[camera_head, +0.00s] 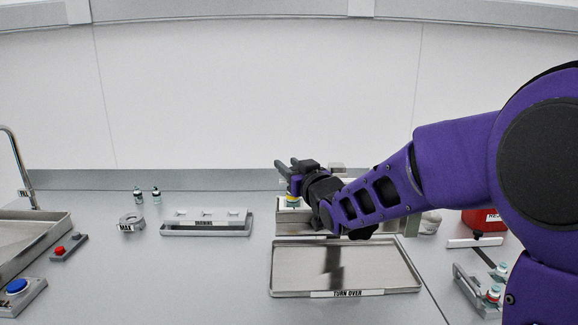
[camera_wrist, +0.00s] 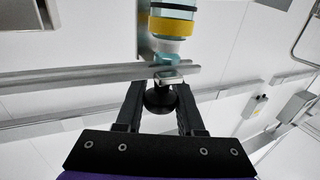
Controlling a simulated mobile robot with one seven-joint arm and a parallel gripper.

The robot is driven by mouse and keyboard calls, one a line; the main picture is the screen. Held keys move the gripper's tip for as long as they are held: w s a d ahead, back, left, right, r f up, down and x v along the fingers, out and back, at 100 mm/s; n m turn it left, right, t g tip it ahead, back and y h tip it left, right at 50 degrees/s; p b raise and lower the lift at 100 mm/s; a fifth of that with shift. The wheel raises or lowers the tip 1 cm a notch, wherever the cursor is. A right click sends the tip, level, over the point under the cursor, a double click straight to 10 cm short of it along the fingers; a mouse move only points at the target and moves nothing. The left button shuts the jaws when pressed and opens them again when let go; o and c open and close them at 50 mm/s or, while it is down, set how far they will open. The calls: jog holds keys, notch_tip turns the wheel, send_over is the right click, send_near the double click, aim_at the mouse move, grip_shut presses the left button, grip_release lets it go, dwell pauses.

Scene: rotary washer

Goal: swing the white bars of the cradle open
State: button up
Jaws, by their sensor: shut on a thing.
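My gripper (camera_head: 296,172) is in front of the cradle (camera_head: 290,224) in the head view, and my arm hides much of the cradle. In the wrist view the two black fingers of my gripper (camera_wrist: 160,95) are closed around a round black knob (camera_wrist: 160,98). A pale grey bar (camera_wrist: 80,77) runs across just beyond the fingertips. A teal bottle (camera_wrist: 172,10) with a yellow band and a white cap is right behind the bar; its yellow band (camera_head: 292,198) also shows in the head view. How far the bars are swung is hard to tell.
A tray (camera_head: 390,268) labelled TURN OVER lies in front of the cradle. A rack (camera_head: 205,228) and a MAX ring (camera_head: 131,222) stand left, with two small vials behind. A red container (camera_head: 484,220) and a second holder with bottles (camera_head: 474,290) are on the right, near my arm.

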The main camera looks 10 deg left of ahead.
grip_shut()
dwell(1.0)
